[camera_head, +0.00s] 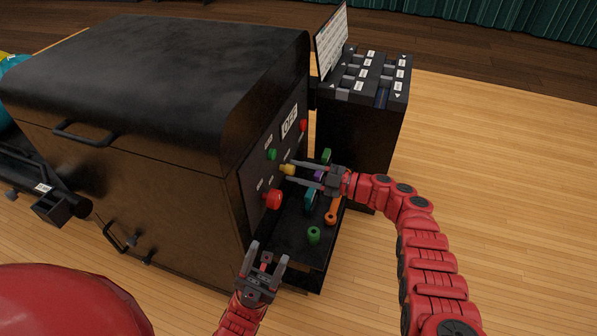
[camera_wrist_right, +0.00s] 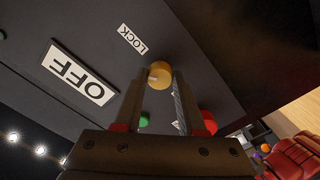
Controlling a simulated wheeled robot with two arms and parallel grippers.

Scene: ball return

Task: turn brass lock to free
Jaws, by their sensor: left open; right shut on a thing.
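The brass lock (camera_head: 287,169) is a small yellow knob on the dark side panel of the black machine. It also shows in the right wrist view (camera_wrist_right: 160,75), below a LOCK label (camera_wrist_right: 132,38). My right gripper (camera_head: 291,173) reaches it from the right and is shut on it, a finger on each side. The knob carries a small pale mark near one edge. My left gripper (camera_head: 268,251) is open and empty, low in front of the machine and apart from the panel.
The panel holds an OFF sign (camera_head: 290,121), a large red knob (camera_head: 274,198), a green knob (camera_head: 272,154) and a red one (camera_head: 303,125). A shelf below bears a green cylinder (camera_head: 314,235) and an orange tool (camera_head: 331,213). A dark cabinet (camera_head: 358,135) stands behind. Floor at right is clear.

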